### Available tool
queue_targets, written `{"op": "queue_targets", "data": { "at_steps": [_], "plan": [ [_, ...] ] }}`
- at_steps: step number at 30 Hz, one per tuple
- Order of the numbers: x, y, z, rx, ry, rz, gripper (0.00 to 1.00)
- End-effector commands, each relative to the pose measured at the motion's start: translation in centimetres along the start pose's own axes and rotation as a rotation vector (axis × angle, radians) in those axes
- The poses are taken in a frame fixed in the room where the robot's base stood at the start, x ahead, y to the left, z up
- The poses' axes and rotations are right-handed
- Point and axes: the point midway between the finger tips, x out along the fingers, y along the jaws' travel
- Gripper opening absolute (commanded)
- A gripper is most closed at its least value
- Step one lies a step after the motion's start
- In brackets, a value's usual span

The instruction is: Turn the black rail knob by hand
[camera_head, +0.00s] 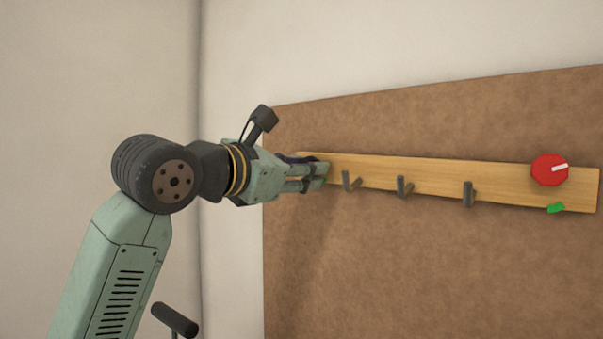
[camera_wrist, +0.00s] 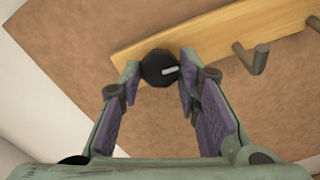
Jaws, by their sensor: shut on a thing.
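The black rail knob (camera_wrist: 158,69) shows in the wrist view, round and dark with a short white pointer mark, at the end of the wooden rail (camera_wrist: 205,35). My gripper (camera_wrist: 159,72) has a fingertip on each side of the knob and is shut on it. In the head view my gripper (camera_head: 325,170) reaches the left end of the wooden rail (camera_head: 430,178). There the fingers hide the knob. The white mark on the knob points to the right in the wrist view.
Several dark hooks (camera_head: 402,187) stick out of the rail to the right of my gripper. A red knob (camera_head: 549,170) with a white mark sits near the rail's right end, with a green marker (camera_head: 556,208) below it. A brown board (camera_head: 420,270) backs the rail.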

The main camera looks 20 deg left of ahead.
Motion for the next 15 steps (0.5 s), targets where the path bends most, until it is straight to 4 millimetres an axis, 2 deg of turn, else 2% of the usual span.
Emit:
{"op": "queue_targets", "data": {
  "at_steps": [15],
  "plan": [
    [-0.02,0.09,-0.06,0.485,0.001,0.001,0.03]
  ]
}}
